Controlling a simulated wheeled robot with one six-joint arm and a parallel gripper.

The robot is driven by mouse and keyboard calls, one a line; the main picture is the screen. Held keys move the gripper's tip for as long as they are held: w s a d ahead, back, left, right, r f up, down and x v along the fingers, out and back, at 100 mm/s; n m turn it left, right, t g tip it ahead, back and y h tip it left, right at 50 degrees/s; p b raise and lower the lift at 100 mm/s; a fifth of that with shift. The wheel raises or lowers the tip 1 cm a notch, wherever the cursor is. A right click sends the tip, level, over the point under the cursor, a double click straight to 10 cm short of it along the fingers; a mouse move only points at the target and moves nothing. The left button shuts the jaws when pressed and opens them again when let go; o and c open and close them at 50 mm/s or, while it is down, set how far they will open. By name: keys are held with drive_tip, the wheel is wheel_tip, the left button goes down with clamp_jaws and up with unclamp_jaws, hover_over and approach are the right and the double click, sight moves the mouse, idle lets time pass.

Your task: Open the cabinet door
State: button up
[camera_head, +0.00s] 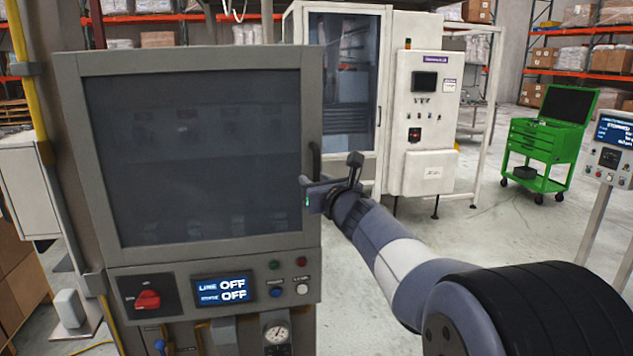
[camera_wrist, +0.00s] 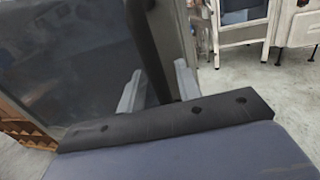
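The cabinet door (camera_head: 195,150) has a grey frame around a large dark window and looks shut. Its black vertical handle (camera_head: 315,160) is on the right edge. My gripper (camera_head: 328,180) is at the lower part of this handle. In the wrist view, the dark handle bar (camera_wrist: 148,45) runs down between my two pale fingers, and my gripper (camera_wrist: 158,88) is open, with gaps showing beside the bar. The door window (camera_wrist: 70,65) fills the left of that view. The lower end of the handle is hidden behind my gripper's palm.
Below the door is a panel with a red rotary switch (camera_head: 148,300), a blue display (camera_head: 223,288) and a gauge (camera_head: 277,334). A white machine (camera_head: 430,120) stands behind. A green tool cart (camera_head: 545,145) and a control stand (camera_head: 610,160) are at right. Floor between them is clear.

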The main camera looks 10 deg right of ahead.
drive_tip(key=shift+c, duration=0.3)
clamp_jaws()
